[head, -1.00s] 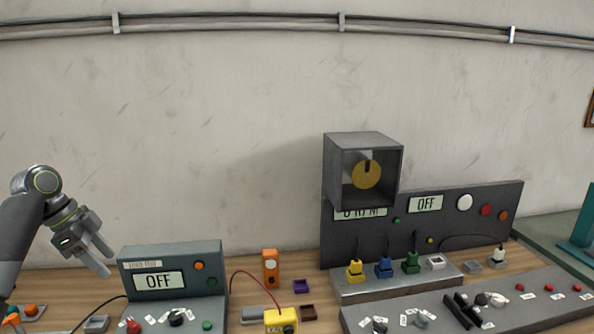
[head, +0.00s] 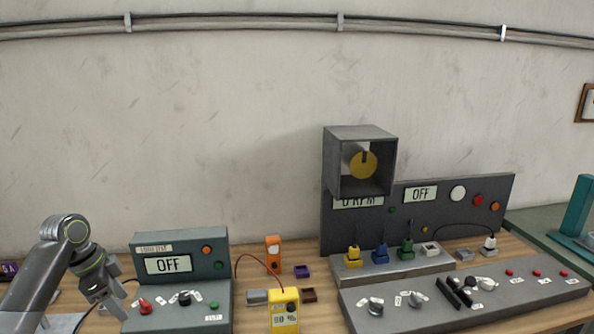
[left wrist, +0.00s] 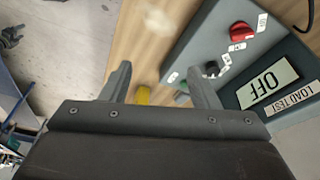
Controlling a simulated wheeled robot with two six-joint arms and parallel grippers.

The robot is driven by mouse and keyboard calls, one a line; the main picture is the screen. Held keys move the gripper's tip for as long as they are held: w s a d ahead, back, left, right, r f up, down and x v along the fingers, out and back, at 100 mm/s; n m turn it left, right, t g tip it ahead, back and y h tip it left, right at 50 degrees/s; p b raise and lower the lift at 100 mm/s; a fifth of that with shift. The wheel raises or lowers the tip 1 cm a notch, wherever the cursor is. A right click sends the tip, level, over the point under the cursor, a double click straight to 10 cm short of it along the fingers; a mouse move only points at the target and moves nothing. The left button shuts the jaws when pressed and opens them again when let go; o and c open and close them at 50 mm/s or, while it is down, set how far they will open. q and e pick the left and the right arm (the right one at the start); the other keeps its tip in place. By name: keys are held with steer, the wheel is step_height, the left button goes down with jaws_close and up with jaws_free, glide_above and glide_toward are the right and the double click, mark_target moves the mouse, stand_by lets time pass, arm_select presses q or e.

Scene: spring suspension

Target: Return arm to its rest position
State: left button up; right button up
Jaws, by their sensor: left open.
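My left gripper (head: 117,297) is open and empty in the head view. It hangs at the lower left, just left of the grey load test box (head: 215,262), whose display reads OFF. In the left wrist view, the two fingers of my left gripper (left wrist: 160,85) are spread apart with nothing between them. The load test panel with its red knob (left wrist: 236,33) and OFF display (left wrist: 268,82) lies to the right of the fingers. My right gripper is not in view.
A yellow meter (head: 284,312) and an orange device (head: 273,253) stand right of the load test box. A large dark panel (head: 480,222) with a boxed gauge, coloured plugs and a sloped control console (head: 400,314) fills the right.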

arm_select(q)
steer(key=s+d+f+n+y, duration=0.15)
steer(key=s+d+f, duration=0.25)
steer(key=s+f, duration=0.5)
steer(key=s+d+f+n+y, duration=0.1)
steer(key=s+d+f+n, duration=0.3)
steer(key=s+f, duration=0.5)
steer(key=s+d+n+t+y, duration=0.1)
steer(key=s+d+n, duration=0.15)
steer(key=s, duration=0.55)
steer(key=s+d+n+t+y, duration=0.1)
steer(key=s+n, duration=0.3)
steer(key=s, duration=0.5)
step_height(320, 180, down, 29)
steer(key=w+a+g+b, duration=0.1)
steer(key=b, duration=0.4)
steer(key=s+f+b, duration=0.2)
steer(key=s+f, duration=0.5)
steer(key=f, duration=0.4)
steer(key=s+d+f+g+b, duration=0.1)
steer(key=s+f+b, duration=0.2)
steer(key=s+f, duration=0.5)
step_height(320, 180, down, 3)
steer(key=shift+s+r+h, duration=0.15)
steer(key=shift+h, duration=0.2)
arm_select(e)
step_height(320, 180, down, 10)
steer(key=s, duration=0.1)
